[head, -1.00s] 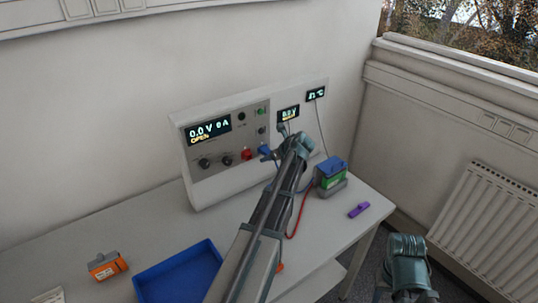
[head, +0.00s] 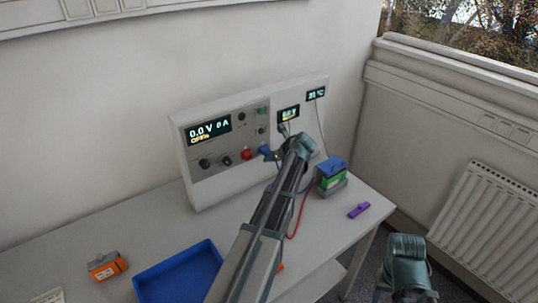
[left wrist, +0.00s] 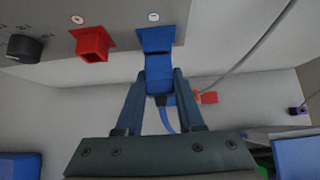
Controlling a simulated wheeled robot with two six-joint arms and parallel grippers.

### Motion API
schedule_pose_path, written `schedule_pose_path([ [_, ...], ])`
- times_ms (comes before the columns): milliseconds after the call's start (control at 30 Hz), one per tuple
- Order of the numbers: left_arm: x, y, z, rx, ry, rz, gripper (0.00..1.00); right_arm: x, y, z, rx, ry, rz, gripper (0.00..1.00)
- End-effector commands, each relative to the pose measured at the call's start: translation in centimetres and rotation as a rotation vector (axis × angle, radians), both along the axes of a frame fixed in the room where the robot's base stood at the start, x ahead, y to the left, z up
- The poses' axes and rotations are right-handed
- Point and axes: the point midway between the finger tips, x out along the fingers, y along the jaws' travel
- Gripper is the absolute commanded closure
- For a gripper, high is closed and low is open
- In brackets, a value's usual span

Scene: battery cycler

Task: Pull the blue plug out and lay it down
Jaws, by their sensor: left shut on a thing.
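The blue plug (left wrist: 159,78) is held between the two fingers of my left gripper (left wrist: 160,86). Its blue cable (left wrist: 167,119) hangs down behind the fingers. The plug's front end is at the blue socket (left wrist: 155,40) on the cycler panel; I cannot tell how deep it sits. In the head view the blue socket area (head: 265,151) shows just left of my left wrist, which hides most of the gripper. Part of my right arm shows at lower right, but its fingers cannot be seen.
The cycler (head: 184,148) stands on the table (head: 150,218). A red socket (left wrist: 92,44) is left of the blue one. A blue tray (head: 181,248) and an orange block (head: 106,267) lie front left. A green-and-blue battery (head: 331,175) and a purple piece (head: 358,210) are right.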

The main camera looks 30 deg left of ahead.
Motion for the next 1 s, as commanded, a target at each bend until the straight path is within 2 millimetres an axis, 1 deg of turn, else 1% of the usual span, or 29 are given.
schedule_pose_path([
  [1000,-1.5,-3.6,0.0,0.001,0.000,-0.001,0.94,0.0,0.0,0.0,0.000,0.000,0.000,0.50],
])
